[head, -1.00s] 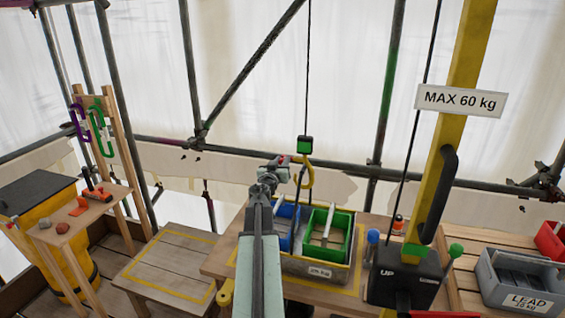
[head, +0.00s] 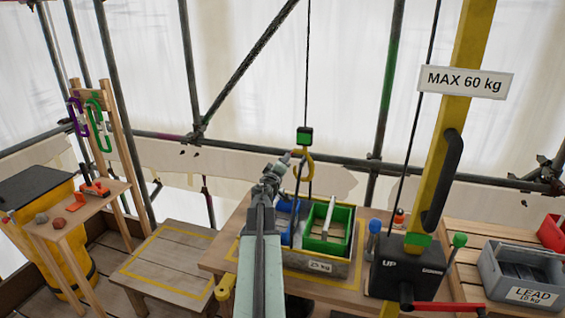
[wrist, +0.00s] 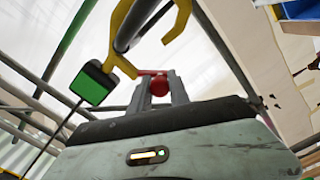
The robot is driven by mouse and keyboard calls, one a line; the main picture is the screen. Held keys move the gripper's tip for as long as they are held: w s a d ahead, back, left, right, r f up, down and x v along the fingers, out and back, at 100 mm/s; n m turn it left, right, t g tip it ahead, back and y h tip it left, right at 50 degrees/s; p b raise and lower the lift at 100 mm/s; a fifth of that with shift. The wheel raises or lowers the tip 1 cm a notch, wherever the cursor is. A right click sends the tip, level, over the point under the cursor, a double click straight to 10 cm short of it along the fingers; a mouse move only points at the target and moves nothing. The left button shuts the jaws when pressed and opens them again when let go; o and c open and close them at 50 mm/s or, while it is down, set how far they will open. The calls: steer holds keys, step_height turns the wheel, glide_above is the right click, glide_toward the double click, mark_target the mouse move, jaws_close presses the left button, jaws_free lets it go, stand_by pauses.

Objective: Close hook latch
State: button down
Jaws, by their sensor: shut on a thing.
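The yellow hook (head: 304,160) hangs on a black cable under a green block (head: 305,136), above the open trays. In the wrist view the hook (wrist: 122,35) fills the upper middle, with a dark bar (wrist: 147,20) passing through its bend and the green block (wrist: 92,84) at left. My gripper (head: 283,162) is at the hook's left side. In the wrist view my gripper (wrist: 158,88) is shut on a small red latch part (wrist: 159,86) just below the hook's opening. Whether the latch spans the opening cannot be told; the fingers partly hide it.
A metal tray (head: 320,265) with green and blue bins stands under the hook. A yellow post (head: 462,110) and a black winch box (head: 408,270) stand to the right. A grey lead crate (head: 525,280) is farther right. A low wooden platform (head: 170,262) at left is bare.

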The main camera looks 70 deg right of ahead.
steer(key=n, duration=0.2)
steer(key=s+f+n+b, duration=0.1)
steer(key=n, duration=0.1)
steer(key=shift+s+n, duration=0.15)
steer(key=shift+n, duration=0.15)
steer(key=shift+s+d+f+n, duration=0.1)
steer(key=shift+s+n, duration=0.3)
steer(key=shift+n, duration=0.75)
steer(key=shift+s+f+n, duration=0.1)
steer(key=shift+s+n, duration=0.25)
steer(key=shift+n, duration=0.8)
steer(key=c, duration=1.2)
jaws_free()
